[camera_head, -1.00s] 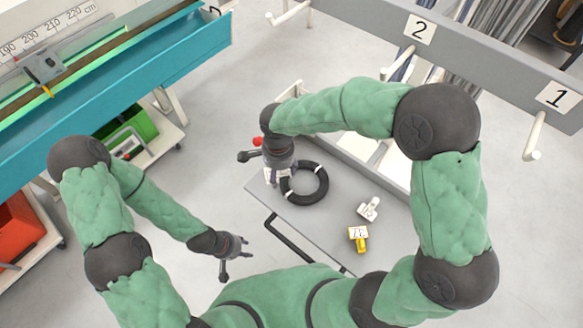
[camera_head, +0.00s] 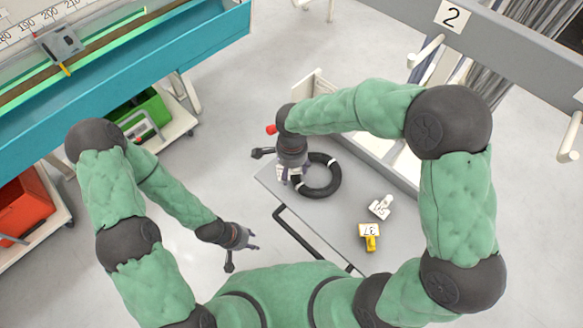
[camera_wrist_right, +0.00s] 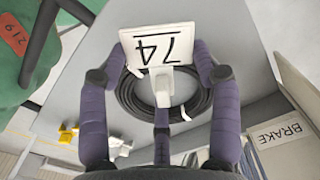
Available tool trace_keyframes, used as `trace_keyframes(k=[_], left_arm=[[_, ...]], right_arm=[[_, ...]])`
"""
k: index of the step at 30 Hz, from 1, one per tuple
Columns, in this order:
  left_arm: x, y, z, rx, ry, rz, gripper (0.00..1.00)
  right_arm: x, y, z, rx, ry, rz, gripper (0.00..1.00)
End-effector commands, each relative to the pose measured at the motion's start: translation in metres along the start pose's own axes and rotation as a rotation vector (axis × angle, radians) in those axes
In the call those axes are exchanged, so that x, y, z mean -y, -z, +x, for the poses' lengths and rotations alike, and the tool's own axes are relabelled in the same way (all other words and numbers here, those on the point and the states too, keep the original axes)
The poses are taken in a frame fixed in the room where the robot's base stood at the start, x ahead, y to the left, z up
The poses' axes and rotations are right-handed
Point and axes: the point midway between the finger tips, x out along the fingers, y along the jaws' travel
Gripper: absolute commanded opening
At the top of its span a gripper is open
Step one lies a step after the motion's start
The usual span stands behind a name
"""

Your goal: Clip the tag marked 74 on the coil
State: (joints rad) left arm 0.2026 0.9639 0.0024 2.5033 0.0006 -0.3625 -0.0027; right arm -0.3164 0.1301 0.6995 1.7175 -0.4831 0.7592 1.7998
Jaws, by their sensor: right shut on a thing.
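The white tag marked 74 (camera_wrist_right: 158,47) is in my right gripper (camera_wrist_right: 160,85), whose purple fingers are shut on it in the right wrist view. The black coil (camera_head: 331,188), bound with white bands, lies on the grey cart top. My right gripper also shows in the head view (camera_head: 288,172), over the coil's left side. In the wrist view the coil (camera_wrist_right: 197,104) lies behind the tag; whether the two touch, I cannot tell. My left gripper (camera_head: 252,240) is empty, off the cart's left edge, its fingers apart.
A white tag (camera_head: 380,207) and a yellow tag marked 37 (camera_head: 369,236) lie on the grey cart top (camera_head: 330,222), right of the coil. A grey rack beam (camera_head: 500,40) with white hooks stands behind. A teal bench (camera_head: 205,55) is at the left.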

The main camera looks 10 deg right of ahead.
Motion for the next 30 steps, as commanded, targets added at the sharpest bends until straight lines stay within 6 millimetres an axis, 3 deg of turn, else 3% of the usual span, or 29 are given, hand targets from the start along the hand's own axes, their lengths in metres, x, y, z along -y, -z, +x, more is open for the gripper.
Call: trace_keyframes(k=[30], left_arm=[[0.0018, 0.0003, 0.0052, 0.0, 0.0, 0.0, 0.4]], right_arm=[[0.0003, -0.0001, 0.0029, 0.0, 0.0, -0.001, 0.35]])
